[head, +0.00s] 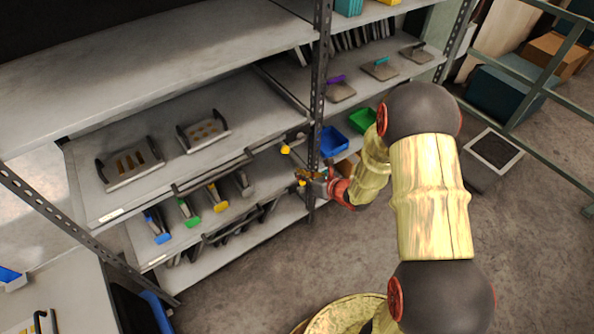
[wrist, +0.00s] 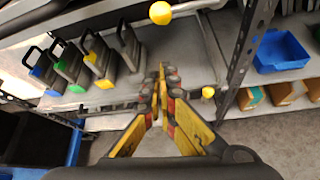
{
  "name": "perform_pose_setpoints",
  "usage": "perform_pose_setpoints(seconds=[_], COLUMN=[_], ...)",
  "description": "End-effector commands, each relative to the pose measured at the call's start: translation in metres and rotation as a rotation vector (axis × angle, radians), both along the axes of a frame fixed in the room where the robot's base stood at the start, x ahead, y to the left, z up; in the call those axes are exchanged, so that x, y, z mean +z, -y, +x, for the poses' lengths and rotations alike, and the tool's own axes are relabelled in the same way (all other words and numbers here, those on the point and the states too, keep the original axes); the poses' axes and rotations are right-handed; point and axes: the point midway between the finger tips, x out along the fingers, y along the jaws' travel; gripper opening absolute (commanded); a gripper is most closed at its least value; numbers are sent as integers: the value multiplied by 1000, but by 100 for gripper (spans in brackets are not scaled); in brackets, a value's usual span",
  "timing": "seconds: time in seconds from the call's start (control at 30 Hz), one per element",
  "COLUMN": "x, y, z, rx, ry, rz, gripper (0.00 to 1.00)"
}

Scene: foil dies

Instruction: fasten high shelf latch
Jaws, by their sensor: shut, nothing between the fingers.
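A yellow ball knob (head: 286,149) sits at the right front end of the shelf with the tools, beside the perforated post. In the wrist view this upper knob (wrist: 160,12) is at the top, beyond the fingertips, at the end of a pale bar. A second yellow knob (wrist: 208,92) is lower, right of my fingers. I cannot tell which knob belongs to the high shelf latch. My gripper (head: 303,177) is shut and empty, in front of the shelf and below the upper knob. In the wrist view its fingers (wrist: 163,72) meet and appear apart from both knobs.
The perforated upright post (head: 318,95) stands close to my gripper. A blue bin (wrist: 282,50) and a green bin (head: 362,119) are to its right. Tools with blue, green and yellow parts (wrist: 98,58) stand on the shelf at left. Open floor (head: 270,270) lies in front.

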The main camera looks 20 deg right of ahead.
Motion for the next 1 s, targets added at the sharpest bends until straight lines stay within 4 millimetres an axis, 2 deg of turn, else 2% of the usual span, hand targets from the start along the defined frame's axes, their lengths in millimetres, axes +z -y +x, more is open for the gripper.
perform_pose_setpoints(seconds=[0.47,0.5,0.63,0.8,1.0], x=[-49,-35,-17,-7,-5], y=[-34,-31,-28,-27,-27], z=[70,72,75,77,77], rx=[3,1,2,2,1], ry=[-1,5,3,-2,-2], rz=[0,-1,-1,-1,0], gripper=[0,0,0,0,0])
